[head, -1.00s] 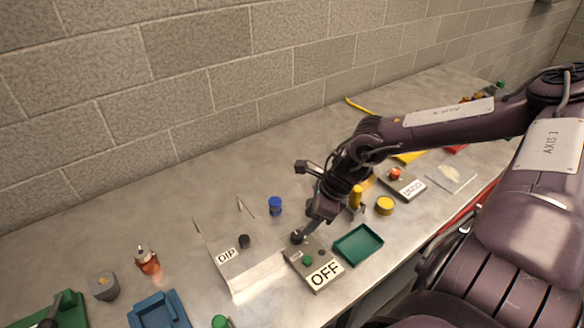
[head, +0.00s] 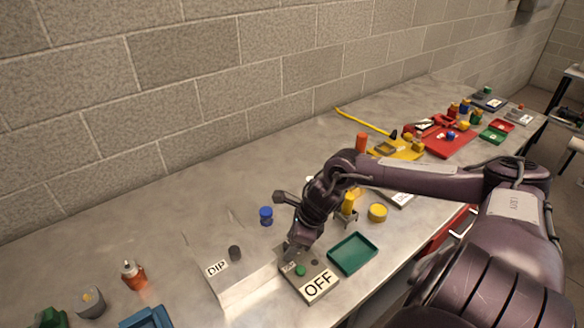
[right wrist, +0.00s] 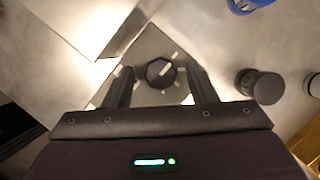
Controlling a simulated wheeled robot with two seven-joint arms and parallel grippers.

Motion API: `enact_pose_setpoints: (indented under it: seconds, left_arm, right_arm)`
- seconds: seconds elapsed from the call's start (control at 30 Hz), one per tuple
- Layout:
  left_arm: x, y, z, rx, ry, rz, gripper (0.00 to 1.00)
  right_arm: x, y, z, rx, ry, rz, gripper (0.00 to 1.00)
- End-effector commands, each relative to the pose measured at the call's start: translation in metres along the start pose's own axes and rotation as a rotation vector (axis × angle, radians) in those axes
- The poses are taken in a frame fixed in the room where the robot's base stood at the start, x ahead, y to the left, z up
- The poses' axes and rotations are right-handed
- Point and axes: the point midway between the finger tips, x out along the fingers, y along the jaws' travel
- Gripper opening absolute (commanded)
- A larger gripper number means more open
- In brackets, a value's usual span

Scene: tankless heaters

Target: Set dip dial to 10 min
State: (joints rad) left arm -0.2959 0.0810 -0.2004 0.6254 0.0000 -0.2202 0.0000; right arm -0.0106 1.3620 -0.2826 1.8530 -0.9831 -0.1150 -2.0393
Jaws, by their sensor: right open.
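A grey control box (head: 327,289) with an "OFF" label and a green button (head: 300,270) stands near the table's front edge. My right gripper (head: 292,250) points down over its far left corner and hides the knob there. In the right wrist view, a dark faceted dial (right wrist: 160,73) with white marks around it sits between the two fingers of my right gripper (right wrist: 161,86). The fingers are open, with a gap visible on each side of the dial. The mark values cannot be read. A sloped panel (head: 245,285) labelled "DIP" stands just left, with a dark cylinder (head: 235,253) near its label.
A green tray (head: 353,254) lies close right of the control box. A blue object (head: 266,215) stands behind. A yellow round piece (head: 377,212), an orange bottle (head: 133,275) and a grey cup (head: 90,302) are on the table. A dark cylinder (right wrist: 262,86) stands right of the gripper in the wrist view.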

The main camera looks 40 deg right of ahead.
Motion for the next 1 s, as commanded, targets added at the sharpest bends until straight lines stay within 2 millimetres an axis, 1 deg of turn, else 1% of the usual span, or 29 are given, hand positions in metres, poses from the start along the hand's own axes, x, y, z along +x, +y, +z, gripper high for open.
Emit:
enact_pose_setpoints:
  seconds: [0.17, 0.5, 0.77, 1.0]
  left_arm:
    - [0.0001, 0.0005, 0.0008, 0.0, -0.001, 0.001, 0.36]
    - [0.0002, 0.0021, 0.0062, 0.0, -0.009, 0.002, 0.36]
    - [0.0004, 0.0022, 0.0071, 0.0, -0.011, 0.003, 0.36]
    - [0.0013, 0.0021, 0.0071, -0.001, -0.011, 0.002, 0.36]
  right_arm:
    - [0.0, -0.0002, -0.0001, 0.0, 0.0, -0.001, 0.52]
    - [-0.0002, -0.0001, -0.0001, 0.0, 0.0, -0.001, 0.07]
    - [-0.0003, 0.0, -0.0006, 0.021, 0.002, -0.01, 0.07]
    - [-0.0003, 0.0007, -0.0007, 0.127, 0.002, -0.056, 0.07]
